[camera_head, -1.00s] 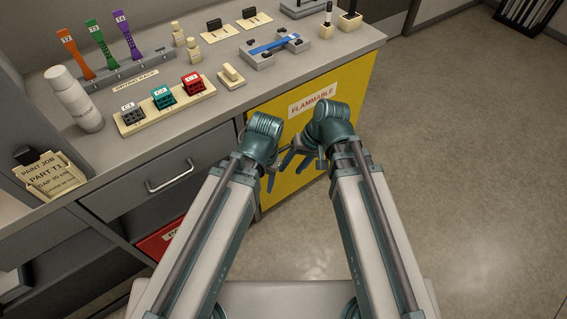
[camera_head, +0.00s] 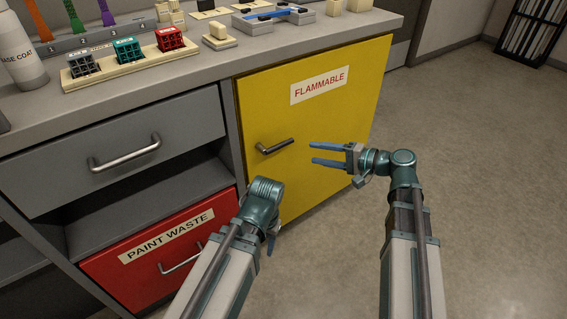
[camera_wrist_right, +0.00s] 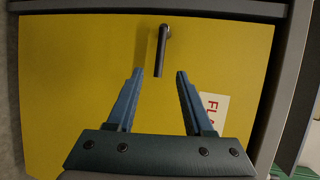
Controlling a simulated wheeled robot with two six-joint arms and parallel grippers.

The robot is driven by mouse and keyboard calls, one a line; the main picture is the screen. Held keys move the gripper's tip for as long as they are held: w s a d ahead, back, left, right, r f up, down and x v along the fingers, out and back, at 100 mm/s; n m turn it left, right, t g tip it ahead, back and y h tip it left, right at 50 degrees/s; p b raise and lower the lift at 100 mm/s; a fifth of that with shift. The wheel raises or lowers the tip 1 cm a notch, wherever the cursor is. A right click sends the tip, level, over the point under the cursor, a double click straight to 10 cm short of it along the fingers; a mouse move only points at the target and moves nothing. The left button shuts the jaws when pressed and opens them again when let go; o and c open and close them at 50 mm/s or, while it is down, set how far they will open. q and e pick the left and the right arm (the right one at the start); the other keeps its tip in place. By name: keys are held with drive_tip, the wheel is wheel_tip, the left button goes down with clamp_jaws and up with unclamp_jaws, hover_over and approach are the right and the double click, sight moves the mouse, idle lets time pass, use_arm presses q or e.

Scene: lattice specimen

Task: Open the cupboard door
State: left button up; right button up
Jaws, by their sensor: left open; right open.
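The yellow cupboard door (camera_head: 330,125) with a FLAMMABLE label (camera_head: 319,86) is shut. Its dark bar handle (camera_head: 274,147) sits near the door's left edge. My right gripper (camera_head: 312,154) is open and empty, its blue fingers pointing left at the handle from a short way off. In the right wrist view the handle (camera_wrist_right: 162,50) lies just beyond and between the open fingertips (camera_wrist_right: 158,74), not touching them. My left gripper (camera_head: 270,243) is low in front of the cupboard, mostly hidden behind its own wrist; only a fingertip shows.
A grey drawer (camera_head: 115,150) and a red PAINT WASTE drawer (camera_head: 165,245) are left of the door. The counter (camera_head: 200,78) above holds a rack of small coloured crates (camera_head: 130,60), a white bottle (camera_head: 18,50) and other items. The floor (camera_head: 480,170) at right is clear.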

sight(286, 145)
use_arm(q)
wheel_tip(286, 145, down, 4)
drive_tip(key=b, duration=0.3)
drive_tip(key=shift+f, duration=0.2)
use_arm(e)
drive_tip(key=shift+m+t+y, duration=0.3)
drive_tip(key=shift+t, duration=0.1)
drive_tip(key=x, duration=0.8)
drive_tip(key=w+f+x, duration=0.1)
drive_tip(key=x, duration=0.4)
drive_tip(key=shift+w+d, duration=0.1)
drive_tip(key=shift+d, duration=0.25)
clamp_jaws()
